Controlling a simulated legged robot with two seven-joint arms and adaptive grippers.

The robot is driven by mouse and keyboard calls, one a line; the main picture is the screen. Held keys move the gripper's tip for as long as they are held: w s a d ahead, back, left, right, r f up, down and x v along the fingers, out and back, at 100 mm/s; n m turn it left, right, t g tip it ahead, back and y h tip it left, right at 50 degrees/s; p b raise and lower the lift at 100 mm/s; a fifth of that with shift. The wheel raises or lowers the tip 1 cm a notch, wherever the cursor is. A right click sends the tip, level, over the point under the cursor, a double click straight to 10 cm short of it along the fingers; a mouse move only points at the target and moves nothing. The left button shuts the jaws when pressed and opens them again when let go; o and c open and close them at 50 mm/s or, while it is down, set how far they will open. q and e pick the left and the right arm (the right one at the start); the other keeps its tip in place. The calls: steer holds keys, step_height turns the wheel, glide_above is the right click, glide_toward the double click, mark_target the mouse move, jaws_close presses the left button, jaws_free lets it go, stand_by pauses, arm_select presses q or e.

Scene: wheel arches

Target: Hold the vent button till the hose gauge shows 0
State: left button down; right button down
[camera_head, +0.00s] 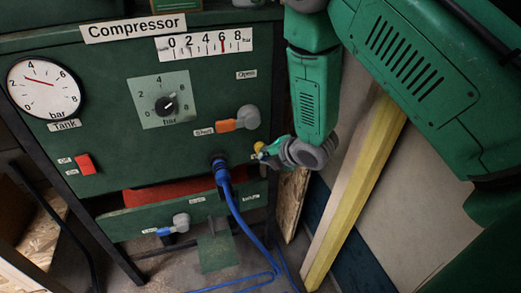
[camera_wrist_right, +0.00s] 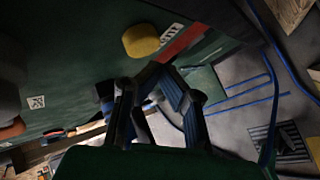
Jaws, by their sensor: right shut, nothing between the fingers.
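The hose gauge appears to be the white strip scale (camera_head: 204,44) marked 0 to 8 on the green compressor panel (camera_head: 105,90); its red pointer stands at about 6. A yellow button (camera_head: 259,147), apparently the vent button, is at the panel's right side. It also shows in the right wrist view (camera_wrist_right: 141,40) as a round yellow cap. My right gripper (camera_head: 262,156) is shut and empty, its fingertips close beside the button. In the wrist view the fingertips (camera_wrist_right: 163,72) lie just below the cap; I cannot tell whether they touch it. My left gripper is out of view.
A round tank gauge (camera_head: 44,88) reads roughly 3 to 4. A black knob (camera_head: 166,105), an orange-handled valve (camera_head: 232,123) and a red switch (camera_head: 85,164) are on the panel. A blue hose (camera_head: 226,185) runs down to the floor. Wooden boards (camera_head: 355,190) lean at right.

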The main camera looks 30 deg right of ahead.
steer(key=shift+w, duration=0.1)
stand_by(0.3)
steer(key=shift+w+d+r, duration=0.1)
steer(key=shift+w, duration=0.15)
steer(key=shift+w+d+p, duration=0.15)
steer(key=shift+w+p, duration=0.15)
steer(key=shift+w, duration=0.3)
stand_by(2.3)
steer(key=shift+s, duration=0.1)
steer(key=shift+s+a, duration=0.25)
steer(key=shift+s, duration=0.65)
steer(key=shift+s+a+p, duration=0.1)
steer(key=shift+s+a, duration=0.1)
steer(key=shift+s, duration=0.6)
steer(key=shift+s+a+p, duration=0.15)
steer(key=shift+s+a, duration=0.05)
steer(key=shift+s, duration=0.65)
steer(key=shift+s+a+p, duration=0.1)
steer(key=shift+s+a, duration=0.1)
steer(key=shift+s, duration=0.6)
